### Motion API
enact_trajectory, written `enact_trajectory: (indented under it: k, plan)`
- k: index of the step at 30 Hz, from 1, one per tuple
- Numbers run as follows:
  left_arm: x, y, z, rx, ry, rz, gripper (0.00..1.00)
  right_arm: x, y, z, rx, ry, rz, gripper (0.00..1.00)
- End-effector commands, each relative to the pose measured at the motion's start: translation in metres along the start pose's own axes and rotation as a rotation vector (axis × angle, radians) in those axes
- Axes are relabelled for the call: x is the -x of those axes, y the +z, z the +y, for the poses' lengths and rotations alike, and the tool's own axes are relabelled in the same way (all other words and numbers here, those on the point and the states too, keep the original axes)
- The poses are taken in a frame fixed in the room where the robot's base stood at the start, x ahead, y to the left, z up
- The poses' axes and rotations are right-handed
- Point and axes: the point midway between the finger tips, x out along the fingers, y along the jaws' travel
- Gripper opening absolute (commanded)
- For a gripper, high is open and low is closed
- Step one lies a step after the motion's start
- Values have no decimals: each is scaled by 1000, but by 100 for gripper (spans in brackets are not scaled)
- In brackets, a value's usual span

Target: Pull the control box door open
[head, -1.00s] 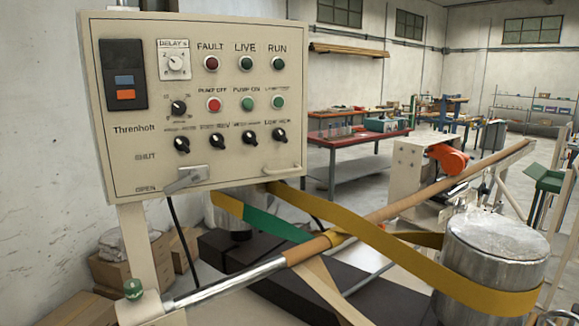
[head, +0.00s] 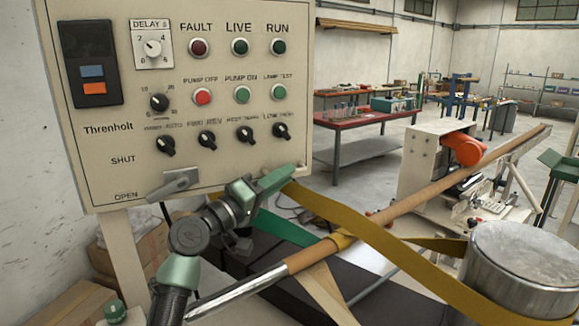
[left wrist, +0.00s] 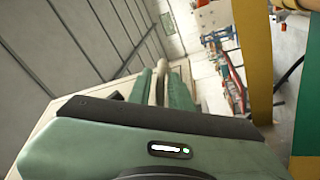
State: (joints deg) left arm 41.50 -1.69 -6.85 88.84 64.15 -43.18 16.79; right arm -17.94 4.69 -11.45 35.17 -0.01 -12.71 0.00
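The cream control box (head: 110,150) fills the left of the head view. Its front door, with knobs, lamps and buttons, looks flush with the box. A grey lever (head: 175,184) sits at the door's lower left beside the SHUT and OPEN labels. My left gripper (head: 276,182) is at the door's lower right corner and covers the handle there in the head view. In the left wrist view, the pale handle (left wrist: 158,82) stands between my two green fingers, which lie close along both sides of it. My right gripper is in neither view.
A yellow belt (head: 350,220) runs just right of my left gripper to a metal drum (head: 520,265). A long wrapped tube (head: 430,190) slants below and right of the box. A red-topped table (head: 360,120) stands farther back.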

Motion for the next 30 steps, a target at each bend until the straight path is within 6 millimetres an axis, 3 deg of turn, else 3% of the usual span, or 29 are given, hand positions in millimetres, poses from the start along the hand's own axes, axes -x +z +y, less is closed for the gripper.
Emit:
enact_trajectory:
  k: [6, 15, 17, 18, 30]
  plan:
    - [-22, -1, 0, -1, -1, 1, 20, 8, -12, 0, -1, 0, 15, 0]
    - [-24, 0, -1, -2, -1, 1, 20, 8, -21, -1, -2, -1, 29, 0]
    - [-24, 0, -1, -2, -1, 1, 3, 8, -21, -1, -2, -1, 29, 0]
    - [-24, 0, -1, -2, -1, 1, 0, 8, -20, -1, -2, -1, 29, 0]
    - [-23, 0, -1, -2, -2, 0, 0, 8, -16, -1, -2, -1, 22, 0]
